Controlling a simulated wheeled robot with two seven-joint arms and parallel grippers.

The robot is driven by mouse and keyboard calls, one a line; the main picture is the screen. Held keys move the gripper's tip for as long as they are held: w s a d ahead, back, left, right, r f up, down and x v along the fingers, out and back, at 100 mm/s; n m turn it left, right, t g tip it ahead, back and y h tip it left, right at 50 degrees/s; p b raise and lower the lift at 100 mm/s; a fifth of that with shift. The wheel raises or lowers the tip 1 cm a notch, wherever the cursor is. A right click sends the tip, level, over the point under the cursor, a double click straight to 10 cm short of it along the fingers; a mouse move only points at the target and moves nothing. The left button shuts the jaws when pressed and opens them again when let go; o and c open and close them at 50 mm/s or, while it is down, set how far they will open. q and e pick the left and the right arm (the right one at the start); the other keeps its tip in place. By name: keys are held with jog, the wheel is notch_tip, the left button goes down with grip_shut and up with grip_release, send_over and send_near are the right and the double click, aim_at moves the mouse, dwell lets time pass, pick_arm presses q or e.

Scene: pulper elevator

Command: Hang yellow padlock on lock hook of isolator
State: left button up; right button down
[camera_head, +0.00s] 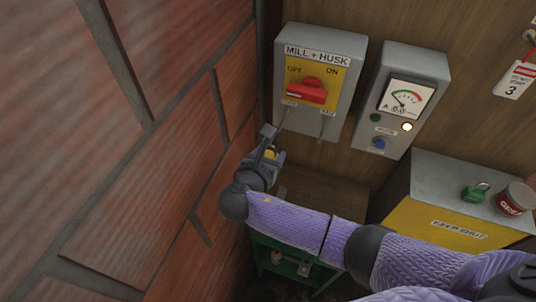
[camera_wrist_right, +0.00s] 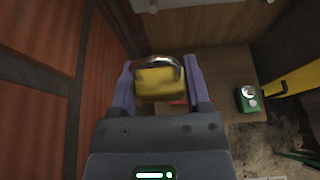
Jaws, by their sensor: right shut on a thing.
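The yellow padlock (camera_wrist_right: 160,83) is between the fingers of my right gripper (camera_wrist_right: 160,88), its silver shackle up and away from the palm in the right wrist view. In the head view the right gripper (camera_head: 268,152) is below the isolator (camera_head: 312,100), with a bit of yellow padlock (camera_head: 271,154) showing. The isolator is a grey box labelled MILL + HUSK with a red handle (camera_head: 306,91) on a yellow plate, the handle pointing left towards OFF. My left gripper is not in view.
A brick wall (camera_head: 150,120) stands close on the left of my right arm. A grey meter box (camera_head: 402,100) hangs right of the isolator. A green padlock (camera_head: 475,192) and a red cup (camera_head: 514,199) stand on a grey and yellow cabinet marked KEEP SHUT (camera_head: 450,222).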

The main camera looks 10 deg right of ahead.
jog(key=r+b+x, duration=0.1)
jog(key=b+x, duration=0.4)
jog(key=x, duration=0.2)
jog(key=shift+w+d+r, duration=0.2)
jog(key=shift+w+d, duration=0.05)
jog(key=shift+w, duration=0.15)
jog(key=shift+f, duration=0.1)
dwell(0.4)
grip_release()
